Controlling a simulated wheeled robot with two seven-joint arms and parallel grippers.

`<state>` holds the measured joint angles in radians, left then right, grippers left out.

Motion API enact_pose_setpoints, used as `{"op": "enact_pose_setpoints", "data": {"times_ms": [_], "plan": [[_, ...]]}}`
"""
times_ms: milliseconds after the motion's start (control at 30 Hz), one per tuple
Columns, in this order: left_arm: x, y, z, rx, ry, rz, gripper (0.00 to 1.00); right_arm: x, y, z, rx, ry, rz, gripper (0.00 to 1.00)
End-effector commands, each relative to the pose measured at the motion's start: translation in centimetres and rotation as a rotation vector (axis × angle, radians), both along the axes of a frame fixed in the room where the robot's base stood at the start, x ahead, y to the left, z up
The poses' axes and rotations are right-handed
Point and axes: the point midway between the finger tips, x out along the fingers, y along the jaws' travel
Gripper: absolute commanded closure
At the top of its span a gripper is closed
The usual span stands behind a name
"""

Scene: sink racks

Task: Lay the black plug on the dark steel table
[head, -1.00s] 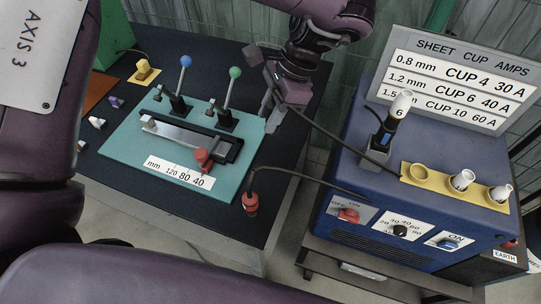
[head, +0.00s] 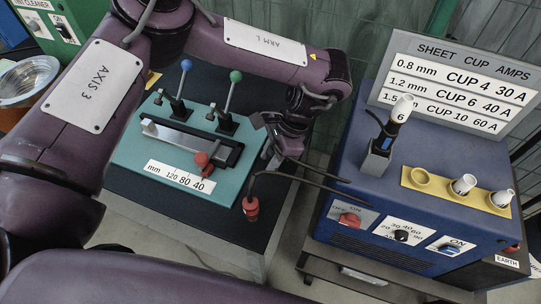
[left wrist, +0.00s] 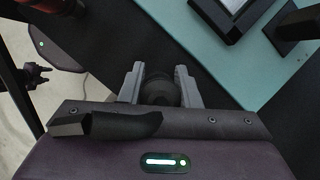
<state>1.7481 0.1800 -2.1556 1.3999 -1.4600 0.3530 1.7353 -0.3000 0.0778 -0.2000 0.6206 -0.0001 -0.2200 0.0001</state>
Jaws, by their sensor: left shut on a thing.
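My left gripper (head: 272,150) is at the right edge of the teal board, over the right part of the dark steel table (head: 205,216). It is shut on a dark round thing, the black plug (left wrist: 160,92), seen between the two grey fingers in the left wrist view. In the head view the plug is mostly hidden by the gripper. A black cable runs from the gripper to the right towards the blue machine. I cannot tell whether the plug touches the table.
The teal board (head: 150,168) carries a blue-knobbed lever, a green-knobbed lever and a red clamp (head: 202,160). A red plug (head: 251,208) on a cable is near the table's front right. The blue machine (head: 345,215) stands right, across a gap.

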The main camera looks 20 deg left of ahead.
Motion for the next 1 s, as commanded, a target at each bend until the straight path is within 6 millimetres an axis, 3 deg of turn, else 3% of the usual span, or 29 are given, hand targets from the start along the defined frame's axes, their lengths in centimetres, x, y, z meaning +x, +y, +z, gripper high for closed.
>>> {"op": "enact_pose_setpoints", "data": {"times_ms": [200,233,400,767,1000], "plan": [[0.0,0.0,-0.3,0.000,0.000,0.000,0.96,0.1,-0.4,-0.1,-0.004,-0.001,0.000,0.60],[0.0,0.0,-0.3,0.000,0.000,0.000,0.68,0.1,-0.4,-0.1,-0.005,-0.001,0.000,0.60],[0.0,0.0,-0.2,0.000,0.000,0.000,0.49,0.1,-0.4,-0.1,-0.005,-0.001,0.000,0.60],[0.1,-0.2,0.5,-0.001,-0.001,-0.001,0.49,0.1,-0.4,0.0,-0.005,-0.001,0.001,0.60],[1.3,-1.6,4.6,0.002,-0.007,-0.004,0.49,0.0,-0.3,-0.4,-0.003,-0.001,0.001,0.60]]}}
